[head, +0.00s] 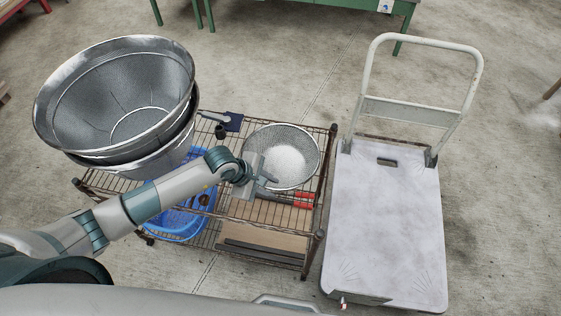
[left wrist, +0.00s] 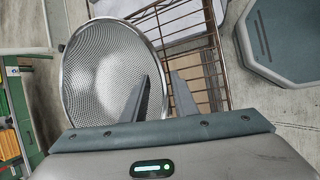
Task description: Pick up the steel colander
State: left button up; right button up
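A round steel mesh colander (head: 292,147) sits on the top shelf of the wire rack, towards its right side. It also shows in the left wrist view (left wrist: 100,70), with its shiny rim running near my fingers. My left gripper (head: 268,178) is at the colander's near left edge. In the left wrist view the left gripper (left wrist: 158,80) has its two fingers apart, with the rim appearing between or just behind them. I cannot tell whether they touch the rim. My right gripper is not in view.
The wire rack (head: 318,205) also carries red-handled tools (head: 303,200), a blue basket (head: 180,225) and a dark blue item (head: 233,121). Large nested mesh baskets (head: 120,85) stand at the left, beside my arm. A white platform cart (head: 385,235) stands at the right.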

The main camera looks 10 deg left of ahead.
pick_arm(q)
jog(key=shift+c, duration=0.5)
grip_shut()
jog(key=shift+r, duration=0.15)
jog(key=shift+w+r+b, duration=0.1)
jog(key=shift+r+b, duration=0.4)
jog(key=shift+r, duration=0.05)
notch_tip(320, 180, up, 2)
jog(key=shift+r+b, duration=0.1)
jog(key=shift+b, duration=0.55)
jog(key=s+d+r+b, duration=0.4)
jog(key=s+d+r, duration=0.3)
jog(key=d, duration=0.2)
jog(key=shift+s+r, duration=0.2)
jog(key=shift+r, duration=0.05)
jog(key=shift+d, duration=0.1)
